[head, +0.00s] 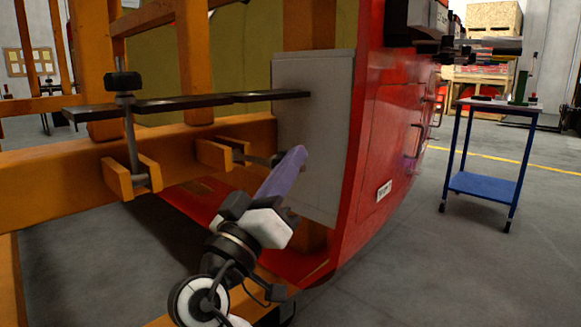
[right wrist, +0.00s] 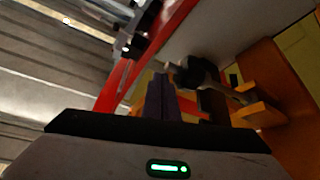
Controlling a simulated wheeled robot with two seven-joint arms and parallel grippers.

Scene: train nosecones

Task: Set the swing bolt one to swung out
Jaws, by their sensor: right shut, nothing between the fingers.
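Two swing bolts show on the orange frame; I cannot tell which is number one. The left bolt (head: 131,140) stands upright in its orange bracket, with a black knob on top above a dark flat bar (head: 185,103). The other bolt (head: 250,158) lies roughly level, pointing right out of its bracket, its end hidden behind my right gripper (head: 297,156). The right gripper's purple fingers are shut and empty beside that end. In the right wrist view a black bolt knob (right wrist: 190,74) shows just right of the fingers (right wrist: 161,98); contact is unclear. My left gripper is not in view.
The red nosecone (head: 375,130) with a grey panel (head: 312,120) stands just behind and right of the gripper. Orange posts (head: 195,60) rise at the left. A blue cart (head: 485,185) stands at the right, with open floor between.

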